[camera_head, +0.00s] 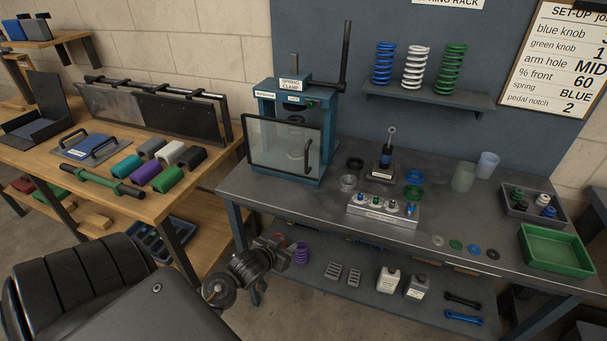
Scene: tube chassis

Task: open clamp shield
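The spring clamp (290,86) is a teal press frame with a tall black lever, at the back left of the grey workbench. Its shield (269,142), a clear panel in a black frame, stands across the clamp's front, and its left edge reaches past the frame. A small upright handle shows near the panel's right side. My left gripper (279,247) is low in front of the bench's left end, below and apart from the shield. It is small and dark, and its fingers are too unclear to tell open from shut. My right gripper is out of view.
The grey bench (330,195) holds a spring stand (384,165), a labelled block with knobs (382,210), rings, cups and a green tray (556,249). A wooden bench (140,205) with coloured sleeves stands left. Springs sit on the wall shelf (430,98). A floor gap separates the benches.

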